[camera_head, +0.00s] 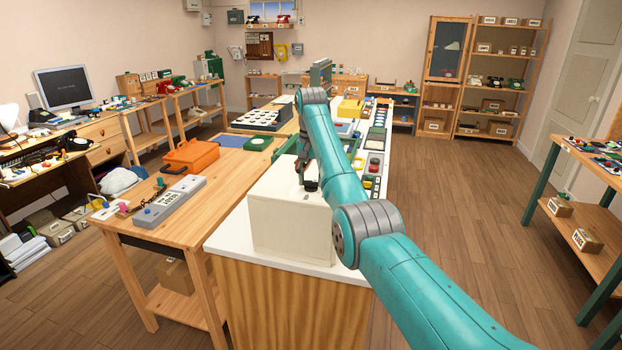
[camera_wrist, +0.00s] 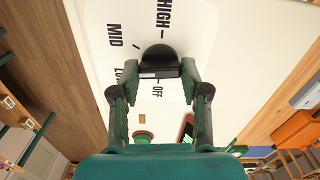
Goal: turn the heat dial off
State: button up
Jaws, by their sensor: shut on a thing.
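The heat dial (camera_wrist: 158,55) is a black knob on a white panel (camera_wrist: 220,40), seen in the wrist view. Printed words HIGH, MID, LOW and OFF stand around it. LOW is partly hidden by my left finger. My gripper (camera_wrist: 160,73) is shut on the dial, with a green finger on each side of it. I cannot tell for sure which word the dial points to.
The box stands on a white counter top (camera_head: 228,240). Coloured buttons (camera_head: 374,162) line the counter beyond my arm.

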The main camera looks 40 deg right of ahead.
jog(key=shift+n, duration=0.3)
jog(key=n, duration=0.3)
jog(key=shift+n, duration=0.4)
jog(key=n, duration=0.9)
jog(key=shift+n, duration=1.7)
jog(key=o, duration=1.1)
jog(key=shift+o, duration=0.2)
